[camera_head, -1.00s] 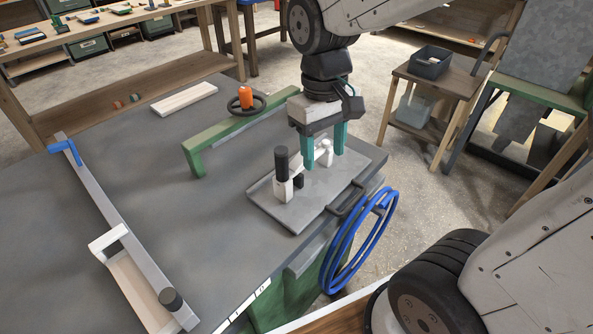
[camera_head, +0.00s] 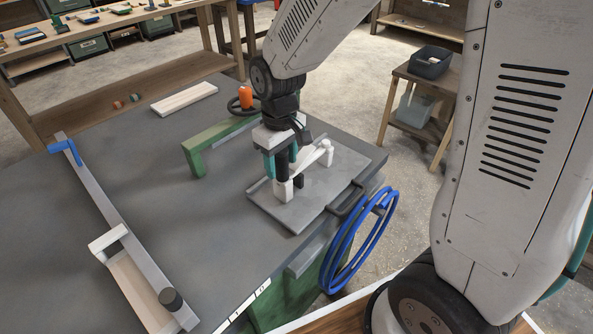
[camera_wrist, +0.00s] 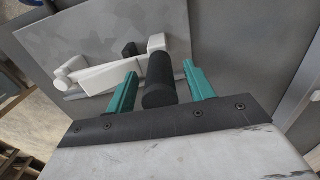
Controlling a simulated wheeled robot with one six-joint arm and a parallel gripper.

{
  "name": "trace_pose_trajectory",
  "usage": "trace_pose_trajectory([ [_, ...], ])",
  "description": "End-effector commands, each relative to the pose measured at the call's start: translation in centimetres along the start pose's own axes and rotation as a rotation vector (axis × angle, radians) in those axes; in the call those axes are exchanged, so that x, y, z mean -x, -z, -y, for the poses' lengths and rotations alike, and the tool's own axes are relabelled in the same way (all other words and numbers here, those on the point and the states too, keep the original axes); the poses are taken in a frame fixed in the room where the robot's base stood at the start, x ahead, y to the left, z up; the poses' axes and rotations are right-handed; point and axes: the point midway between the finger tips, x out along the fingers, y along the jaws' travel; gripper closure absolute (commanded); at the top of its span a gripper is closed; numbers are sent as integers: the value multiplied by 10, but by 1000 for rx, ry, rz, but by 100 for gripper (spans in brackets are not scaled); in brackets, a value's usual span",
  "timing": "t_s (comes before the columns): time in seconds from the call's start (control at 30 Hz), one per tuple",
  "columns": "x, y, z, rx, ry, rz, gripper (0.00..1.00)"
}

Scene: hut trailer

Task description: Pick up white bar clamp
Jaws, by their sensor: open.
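The white bar clamp (camera_head: 318,155) lies on a flat grey tray (camera_head: 318,201) near the table's right edge. It has white end blocks and a black upright handle (camera_head: 282,168). My gripper (camera_head: 284,165) points down over the handle end of the clamp, with its teal fingers apart. In the wrist view, the black handle (camera_wrist: 158,82) stands between the two open fingers (camera_wrist: 160,69), with gaps on both sides. The clamp's white bar (camera_wrist: 98,77) runs off to the left there. Whether a finger touches the clamp cannot be told.
A green bracket (camera_head: 194,158) stands behind the tray, near an orange-topped item (camera_head: 245,97). A long grey clamp-like bar (camera_head: 98,203) with a blue handle lies at the left. A blue hose coil (camera_head: 345,247) hangs off the right edge. The table's middle is clear.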

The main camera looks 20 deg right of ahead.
Motion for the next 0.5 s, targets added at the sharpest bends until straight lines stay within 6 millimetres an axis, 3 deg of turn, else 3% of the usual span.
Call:
trace_pose_trajectory([
  [0.1,-9,0,0,0,0,1,47],
  [0.33,-10,0,0,0,0,-1,47],
  [0.5,-10,0,0,0,0,0,94],
])
